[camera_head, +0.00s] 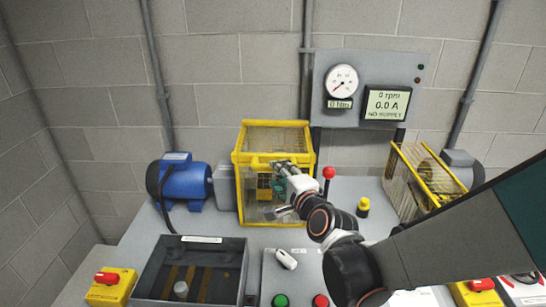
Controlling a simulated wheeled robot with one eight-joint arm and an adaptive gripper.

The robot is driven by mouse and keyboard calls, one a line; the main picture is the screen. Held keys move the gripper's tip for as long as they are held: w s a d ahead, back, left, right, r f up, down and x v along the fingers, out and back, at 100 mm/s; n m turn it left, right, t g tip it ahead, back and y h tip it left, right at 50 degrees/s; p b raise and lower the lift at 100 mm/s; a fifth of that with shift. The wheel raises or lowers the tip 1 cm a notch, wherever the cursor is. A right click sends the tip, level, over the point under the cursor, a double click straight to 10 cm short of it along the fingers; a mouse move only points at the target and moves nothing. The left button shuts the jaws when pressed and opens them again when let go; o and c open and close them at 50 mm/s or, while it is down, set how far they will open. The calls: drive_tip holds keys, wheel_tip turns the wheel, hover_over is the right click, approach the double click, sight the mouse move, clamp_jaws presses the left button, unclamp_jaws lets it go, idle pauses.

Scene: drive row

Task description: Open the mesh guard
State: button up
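A mesh guard (274,134) with a yellow frame stands at the middle of the bench and looks closed. Yellow and green parts show behind its mesh front. A second yellow-framed mesh guard (424,178) sits at the right, beside a grey motor, and looks slanted. My gripper (280,190) is in front of the middle guard's front face, its fingers spread apart with nothing seen between them. My gripper and arm hide part of that face. I cannot tell whether a fingertip touches the guard.
A blue motor (186,184) stands left of the middle guard. A red-knobbed lever (328,175) and a yellow-black button (363,207) stand close to my arm. An open grey tray (244,262) is at the front left. A gauge panel (363,88), reading no supply, stands behind.

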drive_tip(key=b+x, duration=0.1)
drive_tip(key=x, duration=0.5)
clamp_jaws()
